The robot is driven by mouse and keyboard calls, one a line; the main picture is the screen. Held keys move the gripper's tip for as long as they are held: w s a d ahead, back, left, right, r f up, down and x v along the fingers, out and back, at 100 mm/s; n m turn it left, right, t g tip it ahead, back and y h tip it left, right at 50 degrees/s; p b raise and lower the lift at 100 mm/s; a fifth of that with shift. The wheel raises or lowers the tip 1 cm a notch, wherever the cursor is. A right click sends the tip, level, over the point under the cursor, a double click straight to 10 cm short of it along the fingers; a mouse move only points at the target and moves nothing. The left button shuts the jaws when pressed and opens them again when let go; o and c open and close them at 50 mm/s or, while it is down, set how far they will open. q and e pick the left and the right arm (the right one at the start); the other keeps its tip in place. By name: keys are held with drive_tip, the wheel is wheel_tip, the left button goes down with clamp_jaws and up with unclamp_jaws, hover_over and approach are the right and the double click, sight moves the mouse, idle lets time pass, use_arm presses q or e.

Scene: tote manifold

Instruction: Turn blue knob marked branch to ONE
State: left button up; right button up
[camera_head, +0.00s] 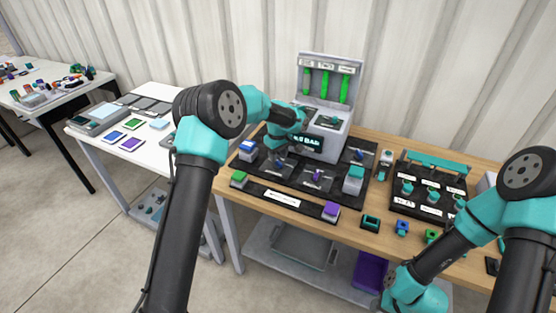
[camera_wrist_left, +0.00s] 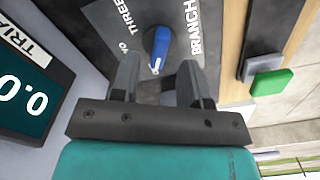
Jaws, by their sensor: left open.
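The blue knob (camera_wrist_left: 160,45) sits on a dark plate (camera_wrist_left: 188,12) marked BRANCH in the left wrist view. Its white pointer mark faces the bottom of that view, toward my gripper. THREE and part of another label read beside it; I cannot see the word ONE. My left gripper (camera_wrist_left: 158,76) is open, with its fingers on either side of the knob's near end; I cannot tell whether they touch it. In the head view my left gripper (camera_head: 281,155) is over the left part of the black board (camera_head: 252,187) and mostly hides this knob.
A grey machine (camera_head: 336,140) with green gauges stands behind the board. A black rack (camera_head: 428,209) stands to the right.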

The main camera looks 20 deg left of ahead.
sight(278, 161)
use_arm(q)
wheel_tip(278, 161, up, 14)
drive_tip(key=shift+r, duration=0.25)
drive_tip(key=shift+f, duration=0.1)
